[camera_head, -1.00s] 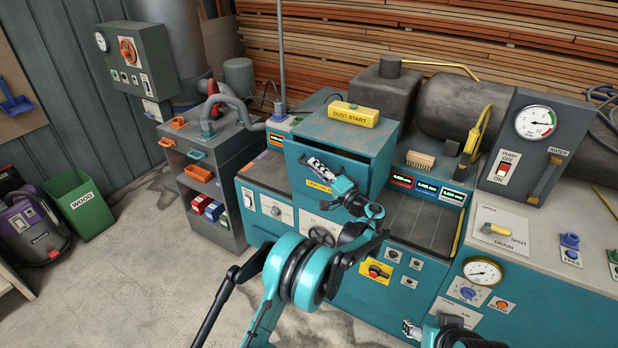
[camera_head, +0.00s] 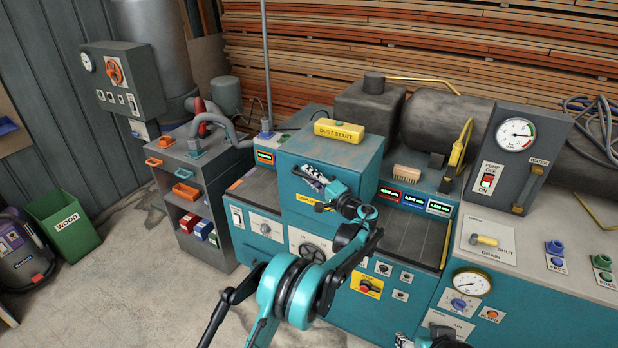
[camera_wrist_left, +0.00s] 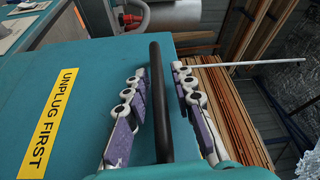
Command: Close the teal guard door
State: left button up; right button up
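The teal guard door (camera_head: 293,205) is the front panel of the teal box in the middle of the machine. It looks about flush with the box front, though my arm hides part of its edge. In the left wrist view the door (camera_wrist_left: 90,85) carries a yellow UNPLUG FIRST label (camera_wrist_left: 48,122) and a black bar handle (camera_wrist_left: 161,100). My left gripper (camera_head: 312,178) is at the door's upper part. Its purple-padded fingers (camera_wrist_left: 163,110) stand apart, one each side of the handle, with a visible gap on the right. My right gripper (camera_head: 403,341) is barely in view at the bottom edge.
A yellow DUST START box (camera_head: 339,131) sits on top of the teal box. A brush (camera_head: 418,172) and a dark bed (camera_head: 415,236) lie to the right. A grey control box (camera_head: 515,155) stands further right.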

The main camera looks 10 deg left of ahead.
pick_arm(q)
jog(key=v, duration=1.2)
dwell(0.3)
jog(key=s+a+r+n+g+h, duration=0.1)
jog(key=s+a+r+g+h, duration=0.15)
jog(key=s+a, duration=0.5)
jog(key=s+a+r+n+g+h, duration=0.1)
jog(key=s+a+r+g+h, duration=0.15)
jog(key=s+a, duration=0.45)
jog(key=s+f+n+h, duration=0.2)
jog(key=s+f+h, duration=0.2)
jog(key=s, duration=0.9)
jog(key=s+f+n+h, duration=0.2)
jog(key=s+f+h, duration=0.2)
jog(key=s, duration=0.9)
jog(key=shift+a+f+n+h, duration=0.25)
jog(key=shift+a+n+h, duration=0.1)
jog(key=shift+h, duration=0.15)
